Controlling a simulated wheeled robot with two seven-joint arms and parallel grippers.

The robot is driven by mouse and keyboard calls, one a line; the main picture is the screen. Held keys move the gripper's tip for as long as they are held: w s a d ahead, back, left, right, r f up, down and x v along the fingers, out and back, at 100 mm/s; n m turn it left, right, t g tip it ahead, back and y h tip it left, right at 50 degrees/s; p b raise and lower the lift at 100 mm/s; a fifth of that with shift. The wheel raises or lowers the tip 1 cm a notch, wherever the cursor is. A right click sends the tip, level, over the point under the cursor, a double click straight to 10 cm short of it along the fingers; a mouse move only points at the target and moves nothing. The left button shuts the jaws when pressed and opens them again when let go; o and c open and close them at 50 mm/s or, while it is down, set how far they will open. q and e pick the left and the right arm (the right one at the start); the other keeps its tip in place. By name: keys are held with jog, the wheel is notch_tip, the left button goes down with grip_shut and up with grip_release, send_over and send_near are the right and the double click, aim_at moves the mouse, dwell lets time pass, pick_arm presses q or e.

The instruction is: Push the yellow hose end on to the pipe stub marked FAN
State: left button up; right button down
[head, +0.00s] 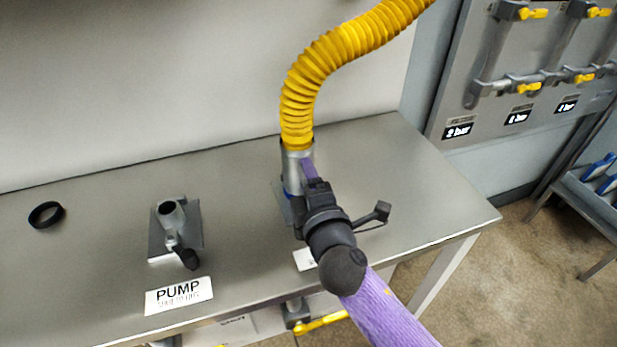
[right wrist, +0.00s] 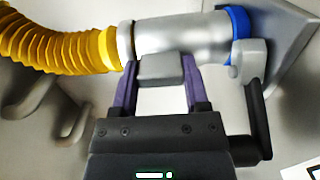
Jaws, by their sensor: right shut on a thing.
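The yellow hose (head: 330,68) hangs from the top of the head view and ends in a grey metal cuff (head: 296,170). My right gripper (head: 310,172) is shut on the hose end; in the right wrist view its purple fingers (right wrist: 161,80) hold a grey block (right wrist: 160,68) at the cuff (right wrist: 180,38). The cuff lines up with a stub on a grey base plate (right wrist: 285,35), and its end meets a blue ring (right wrist: 238,22) with no gap visible. My right arm hides most of the stub and its label (head: 304,260), so FAN cannot be read. My left gripper is not in view.
A second stub (head: 170,212) with a lever stands left, behind the PUMP label (head: 178,295). A black ring (head: 46,214) lies at the far left of the metal bench (head: 400,160). A grey lever with a black handle (right wrist: 258,120) sits beside the blue ring. A valve panel (head: 460,100) is at right.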

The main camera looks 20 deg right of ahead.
grip_release()
jog(key=shift+s+f, duration=0.1)
jog(key=shift+s, duration=0.2)
jog(key=s, duration=0.9)
jog(key=shift+a, duration=0.15)
jog(key=shift+s, duration=0.2)
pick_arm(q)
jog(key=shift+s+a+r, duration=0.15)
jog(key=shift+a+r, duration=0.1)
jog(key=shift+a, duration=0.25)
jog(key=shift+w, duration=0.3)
